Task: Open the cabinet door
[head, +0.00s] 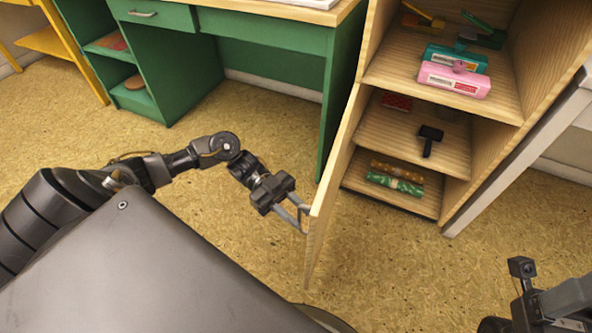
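The wooden cabinet (477,136) stands at the right, with its shelves and contents in plain view. Its door (330,193) is swung open toward me and seen almost edge-on, hinged on the cabinet's left side. My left gripper (303,219) is at the outer left face of the door, near its free edge. Its fingers reach to the door; a handle cannot be made out, and whether they grip anything is unclear. My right arm (548,305) shows at the bottom right, away from the cabinet; its fingertips cannot be made out.
Inside the cabinet are a pink box (454,80), a teal box (455,58), a black stamp-like item (430,138) and patterned rolls (396,182). A green desk (260,50) stands left of the cabinet. A white table leg (515,157) stands right of it. The floor (250,110) between is clear.

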